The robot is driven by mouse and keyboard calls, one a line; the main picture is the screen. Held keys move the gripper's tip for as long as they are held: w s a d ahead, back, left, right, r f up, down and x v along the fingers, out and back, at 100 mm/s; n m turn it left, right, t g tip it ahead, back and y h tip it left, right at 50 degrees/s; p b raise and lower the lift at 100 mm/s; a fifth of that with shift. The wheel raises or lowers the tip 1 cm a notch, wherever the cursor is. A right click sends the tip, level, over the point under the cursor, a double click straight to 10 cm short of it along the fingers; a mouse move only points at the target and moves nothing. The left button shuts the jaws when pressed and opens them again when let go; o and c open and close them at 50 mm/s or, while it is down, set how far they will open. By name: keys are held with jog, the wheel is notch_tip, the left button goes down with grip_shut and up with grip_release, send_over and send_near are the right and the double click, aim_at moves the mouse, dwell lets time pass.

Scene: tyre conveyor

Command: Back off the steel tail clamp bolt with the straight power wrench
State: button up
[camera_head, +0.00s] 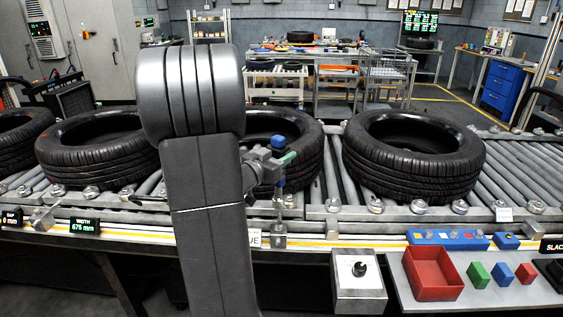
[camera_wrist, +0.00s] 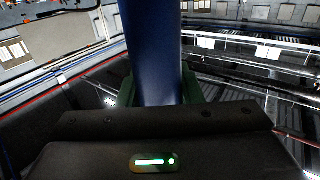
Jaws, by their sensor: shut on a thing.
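My gripper (camera_head: 281,160) is shut on an upright blue tool, the power wrench (camera_head: 279,181), at the conveyor's front edge. In the wrist view the blue wrench body (camera_wrist: 152,45) stands between the green fingers of my gripper (camera_wrist: 158,92). A thin grey shaft runs down from the wrench to a small steel block, seemingly the tail clamp (camera_head: 279,241), on the front rail. The bolt is too small to make out, and I cannot tell whether the wrench tip is seated on it. The wrist view hides the wrench's lower end.
Tyres lie on the roller conveyor, one right of my arm (camera_head: 412,155) and one behind the wrench (camera_head: 305,140). A grey box with a black knob (camera_head: 358,282) stands at the front. A red tray (camera_head: 432,273) and small coloured blocks sit on the right shelf.

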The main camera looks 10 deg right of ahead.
jog(key=shift+r, duration=0.15)
jog(key=shift+f+b, duration=2)
jog(key=shift+f, duration=1.15)
